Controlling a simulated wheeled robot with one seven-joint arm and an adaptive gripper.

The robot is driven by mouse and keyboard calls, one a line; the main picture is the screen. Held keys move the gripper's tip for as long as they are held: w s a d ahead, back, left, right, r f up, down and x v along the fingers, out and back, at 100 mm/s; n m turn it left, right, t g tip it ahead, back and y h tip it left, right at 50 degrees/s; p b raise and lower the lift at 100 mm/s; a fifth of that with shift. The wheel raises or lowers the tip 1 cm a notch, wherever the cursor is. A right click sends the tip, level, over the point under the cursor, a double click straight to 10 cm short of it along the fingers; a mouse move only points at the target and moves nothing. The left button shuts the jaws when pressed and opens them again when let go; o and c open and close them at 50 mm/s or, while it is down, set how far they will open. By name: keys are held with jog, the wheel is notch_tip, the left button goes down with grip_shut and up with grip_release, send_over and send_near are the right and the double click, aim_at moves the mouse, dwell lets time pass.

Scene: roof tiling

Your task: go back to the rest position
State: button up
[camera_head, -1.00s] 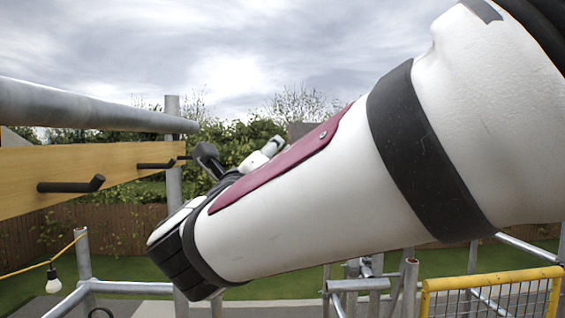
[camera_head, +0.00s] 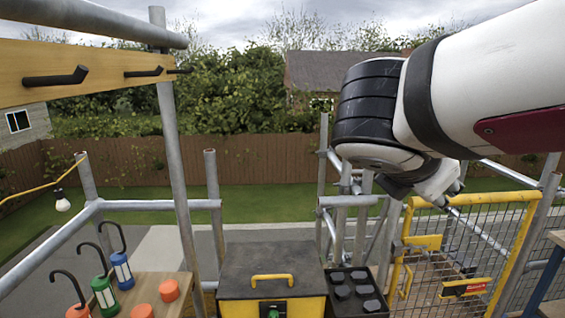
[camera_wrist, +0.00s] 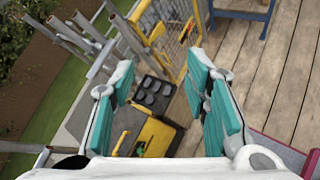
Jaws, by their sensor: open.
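My gripper (camera_wrist: 162,105) is open and empty in the wrist view, its two teal-padded fingers wide apart. Below it, between the fingers, are a black tray with round pads and part of a yellow box. In the head view my gripper (camera_head: 440,190) hangs under my wrist at the right, in front of the yellow mesh gate; its fingers are small and partly hidden there. My arm comes in from the upper right.
A yellow box with a dark lid (camera_head: 272,270) and a black tray (camera_head: 355,291) stand below. Hooked lanterns (camera_head: 122,270) and orange pieces sit on a wooden table (camera_head: 181,285) at left. Scaffold poles (camera_head: 175,160), a hook board (camera_head: 50,72) and a yellow mesh gate (camera_head: 470,205) surround the deck.

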jog(key=s+a+f+m+g+y+b, duration=0.2)
jog(key=s+f+m+y, duration=0.6)
jog(key=m, duration=1.4)
jog(key=shift+s+a+f+g, duration=0.25)
jog(key=shift+s+f+g, duration=0.35)
jog(key=shift+s+f, duration=1.3)
jog(key=shift+w+f, duration=0.25)
